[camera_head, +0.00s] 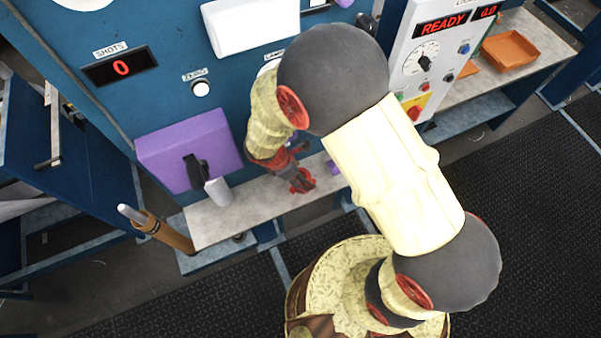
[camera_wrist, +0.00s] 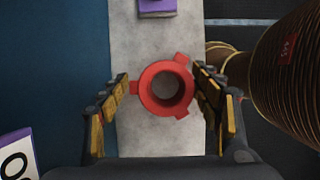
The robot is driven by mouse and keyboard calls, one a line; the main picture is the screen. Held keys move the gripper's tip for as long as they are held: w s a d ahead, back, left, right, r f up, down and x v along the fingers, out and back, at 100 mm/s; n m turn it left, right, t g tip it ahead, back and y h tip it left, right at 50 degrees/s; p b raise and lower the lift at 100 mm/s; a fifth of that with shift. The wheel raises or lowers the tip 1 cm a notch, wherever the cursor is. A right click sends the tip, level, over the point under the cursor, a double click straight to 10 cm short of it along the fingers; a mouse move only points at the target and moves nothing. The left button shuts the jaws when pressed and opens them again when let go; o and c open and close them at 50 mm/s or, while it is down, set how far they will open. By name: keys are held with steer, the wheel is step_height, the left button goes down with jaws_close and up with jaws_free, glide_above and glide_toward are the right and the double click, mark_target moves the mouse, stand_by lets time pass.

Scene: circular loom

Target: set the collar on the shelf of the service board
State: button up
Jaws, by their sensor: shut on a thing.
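The collar is a red ring (camera_wrist: 148,92) with small lugs around its rim. In the wrist view it sits between the two fingers of my gripper (camera_wrist: 163,80), which is shut on it. The grey shelf (camera_wrist: 155,140) lies beneath the collar; I cannot tell whether the collar touches it. In the head view my gripper (camera_head: 297,176) is over the shelf (camera_head: 255,207) at the foot of the blue service board (camera_head: 165,90). A red part, probably the collar (camera_head: 303,183), shows at its tips.
A purple block (camera_head: 180,148) with a black handle is on the board, with a grey cylinder (camera_head: 218,192) below it. A purple piece (camera_wrist: 157,8) lies on the shelf in the wrist view. A brown post (camera_head: 165,232) stands at the shelf's left end. A control panel (camera_head: 425,60) is at right.

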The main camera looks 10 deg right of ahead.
steer(key=shift+f+b, duration=0.4)
steer(key=shift+f, duration=0.05)
stand_by(0.3)
steer(key=o, duration=2.2)
steer(key=shift+c, duration=0.2)
